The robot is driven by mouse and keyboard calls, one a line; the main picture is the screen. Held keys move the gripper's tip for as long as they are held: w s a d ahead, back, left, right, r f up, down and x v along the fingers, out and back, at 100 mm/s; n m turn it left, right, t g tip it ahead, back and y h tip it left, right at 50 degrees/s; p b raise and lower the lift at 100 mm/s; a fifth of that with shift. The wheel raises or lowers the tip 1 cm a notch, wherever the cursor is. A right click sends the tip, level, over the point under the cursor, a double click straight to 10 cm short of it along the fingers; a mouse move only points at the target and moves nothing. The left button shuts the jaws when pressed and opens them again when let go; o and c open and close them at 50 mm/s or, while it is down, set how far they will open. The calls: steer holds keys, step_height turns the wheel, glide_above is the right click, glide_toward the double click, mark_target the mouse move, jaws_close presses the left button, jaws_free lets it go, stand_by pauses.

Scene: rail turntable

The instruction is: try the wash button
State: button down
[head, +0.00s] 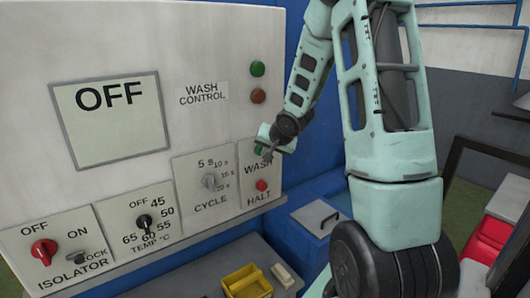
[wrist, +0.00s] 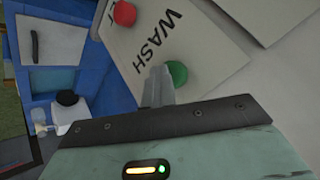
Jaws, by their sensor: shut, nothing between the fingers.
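The wash control panel (head: 200,130) fills the left of the head view, and its display (head: 110,125) reads OFF. The green wash button (wrist: 176,73) sits by the WASH label in the wrist view. My gripper (wrist: 160,72) is shut and empty, its fingertips right at the button and overlapping its edge. I cannot tell whether they touch it. In the head view my gripper (head: 267,155) covers most of the button above the WASH label. The red halt button (head: 262,185) is below; it also shows in the wrist view (wrist: 124,13).
A green lamp (head: 257,69) and a red lamp (head: 258,96) are above. The cycle knob (head: 210,181), temperature knob (head: 144,223) and red isolator knob (head: 43,252) are to the left. A yellow bin (head: 246,283) sits on the ledge below. A blue cabinet is lower right.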

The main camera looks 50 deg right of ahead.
steer(key=shift+w+a+r, duration=0.15)
steer(key=shift+w+r, duration=0.1)
steer(key=shift+w, duration=0.2)
steer(key=shift+s+a+f+p, duration=0.1)
steer(key=shift+s+a, duration=0.05)
steer(key=shift+s, duration=0.8)
steer(key=shift+s+a+f+p, duration=0.1)
steer(key=shift+s+a, duration=0.1)
steer(key=shift+s, duration=0.8)
steer(key=shift+s+a+p, duration=0.1)
steer(key=shift+s+a, duration=0.05)
steer(key=shift+s, duration=0.8)
steer(key=a+f+n+g+y+b, duration=0.1)
steer(key=a+f+n+b, duration=0.25)
steer(key=a, duration=0.95)
steer(key=a+f+n+g+y+b, duration=0.2)
steer(key=a+n, duration=0.3)
steer(key=a, duration=0.7)
steer(key=s+a+f+n+g+b, duration=0.1)
steer(key=s+a+n+g+b, duration=0.1)
steer(key=s+a+n, duration=0.3)
steer(key=s+a+f+n+g+b, duration=0.2)
steer(key=s+a+n, duration=0.3)
steer(key=s+a, duration=0.8)
steer(key=s+g+b, duration=0.1)
steer(key=s, duration=0.2)
steer(key=shift+a+y, duration=0.3)
